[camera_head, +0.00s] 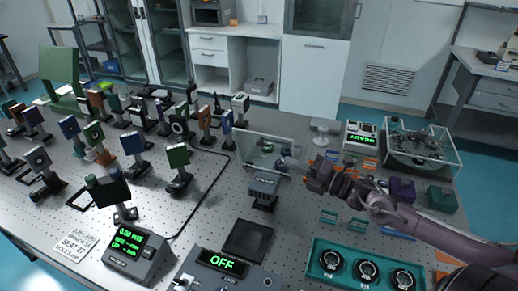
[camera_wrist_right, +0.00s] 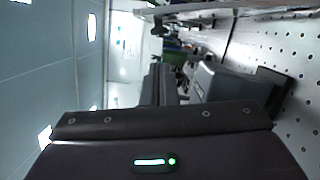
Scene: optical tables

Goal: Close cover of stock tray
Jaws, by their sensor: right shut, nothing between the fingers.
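A clear, thin-edged panel (camera_head: 248,148) stands steeply raised at the middle of the optical table, with small dark and greenish parts seen through it. I take it for the raised cover of the stock tray; the tray under it is hard to make out. My right gripper (camera_head: 290,164) is at the panel's right end, shut and empty; I cannot tell whether it touches. In the right wrist view its dark fingers (camera_wrist_right: 160,84) are together, beside a grey box-like device (camera_wrist_right: 222,84). My left gripper is not in view.
A grey device on a post (camera_head: 264,185) stands just in front of the panel. A clear-covered case (camera_head: 455,160) is at the right. A teal tray (camera_head: 313,259) with round optics is at the front. Several mounted optics crowd the left; the table between is partly clear.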

